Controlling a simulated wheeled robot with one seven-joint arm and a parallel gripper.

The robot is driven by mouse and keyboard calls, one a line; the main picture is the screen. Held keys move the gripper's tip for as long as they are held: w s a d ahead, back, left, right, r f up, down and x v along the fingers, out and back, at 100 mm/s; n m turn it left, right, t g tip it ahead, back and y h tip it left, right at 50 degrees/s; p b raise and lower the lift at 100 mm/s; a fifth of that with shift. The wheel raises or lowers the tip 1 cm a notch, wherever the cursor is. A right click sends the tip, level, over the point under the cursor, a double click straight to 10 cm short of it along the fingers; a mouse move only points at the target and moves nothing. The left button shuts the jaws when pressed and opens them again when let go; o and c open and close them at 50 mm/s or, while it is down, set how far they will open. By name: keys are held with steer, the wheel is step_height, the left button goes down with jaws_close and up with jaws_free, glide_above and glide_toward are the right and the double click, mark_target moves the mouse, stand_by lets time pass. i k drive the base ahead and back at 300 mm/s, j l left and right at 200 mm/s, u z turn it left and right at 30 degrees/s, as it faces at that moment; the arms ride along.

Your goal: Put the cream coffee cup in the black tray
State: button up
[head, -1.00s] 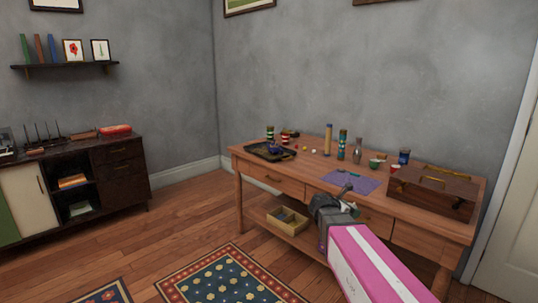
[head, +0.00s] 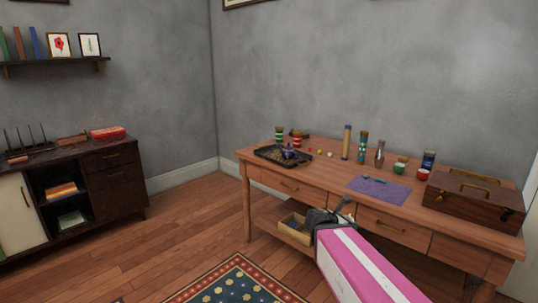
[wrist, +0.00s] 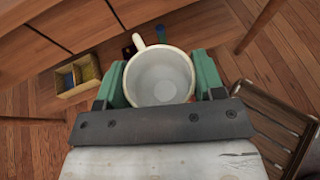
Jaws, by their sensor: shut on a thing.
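The cream coffee cup (wrist: 160,76) is between the green fingers of my gripper (wrist: 160,82) in the wrist view. My gripper is shut on it; the cup's open top faces the camera, its inside looks empty, and its handle points up and left. In the head view my gripper (head: 335,212) is in front of the table's front edge, and the cup is hidden there by my arm. The black tray (head: 262,153) lies at the left end of the tabletop, up and left of my gripper, with a dark blue thing and other small items on it.
The wooden table (head: 330,180) bears a purple mat (head: 380,192), several bottles, small cups and a brown wooden box (head: 475,198) at right. A yellowish crate (head: 294,228) sits on its lower shelf. A dark cabinet (head: 115,180) stands at left.

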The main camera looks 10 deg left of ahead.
mark_target(277, 150)
steer(key=i+j, duration=0.2)
steer(key=j, duration=0.15)
steer(key=i+j, duration=0.15)
steer(key=j, duration=0.25)
steer(key=i+j, duration=0.2)
steer(key=j, duration=0.15)
steer(key=i+j, duration=0.15)
steer(key=j, duration=0.25)
steer(key=i+j, duration=0.2)
steer(key=j, duration=0.15)
